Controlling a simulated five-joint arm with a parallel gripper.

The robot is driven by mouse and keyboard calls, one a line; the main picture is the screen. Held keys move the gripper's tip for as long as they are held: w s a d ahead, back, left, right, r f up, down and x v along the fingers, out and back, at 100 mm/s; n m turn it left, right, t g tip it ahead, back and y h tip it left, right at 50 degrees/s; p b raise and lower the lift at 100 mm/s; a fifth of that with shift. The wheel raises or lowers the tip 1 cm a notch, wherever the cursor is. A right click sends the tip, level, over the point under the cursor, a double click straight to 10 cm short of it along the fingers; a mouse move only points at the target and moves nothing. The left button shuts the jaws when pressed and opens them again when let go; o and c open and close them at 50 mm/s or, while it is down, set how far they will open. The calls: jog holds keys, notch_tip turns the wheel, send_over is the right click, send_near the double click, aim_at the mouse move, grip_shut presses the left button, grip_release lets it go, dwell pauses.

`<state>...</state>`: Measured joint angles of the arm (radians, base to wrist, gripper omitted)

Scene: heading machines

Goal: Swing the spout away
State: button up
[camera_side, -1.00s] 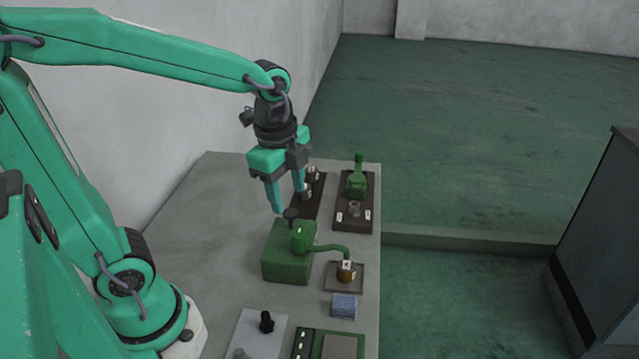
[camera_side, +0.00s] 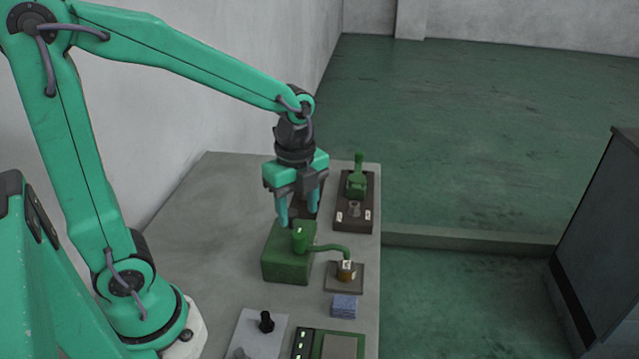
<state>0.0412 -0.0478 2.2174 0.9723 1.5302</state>
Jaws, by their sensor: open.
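The spout (camera_side: 331,247) is a thin green curved pipe. It runs right from a round green hub on top of the green box (camera_side: 286,266). Its end is over a small brown jar with a white label (camera_side: 346,272) on a square plate (camera_side: 361,286). My gripper (camera_side: 297,215) is open and points down just above the back of the green box. Its fingertips are close to the box's top, and I cannot tell whether they touch it. The dark knob at the back of the box is hidden at the fingers.
A dark board with a green lever device (camera_side: 356,183) stands behind at the right. A blue sponge-like block (camera_side: 344,307) lies in front of the jar's plate. A black knob on a grey panel (camera_side: 266,322) and a green-framed panel (camera_side: 330,345) are nearer. The table's left part is bare.

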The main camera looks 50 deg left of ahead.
aim_at(299, 233)
jog(key=shift+f, duration=2.65)
jog(key=shift+c, duration=0.2)
grip_shut()
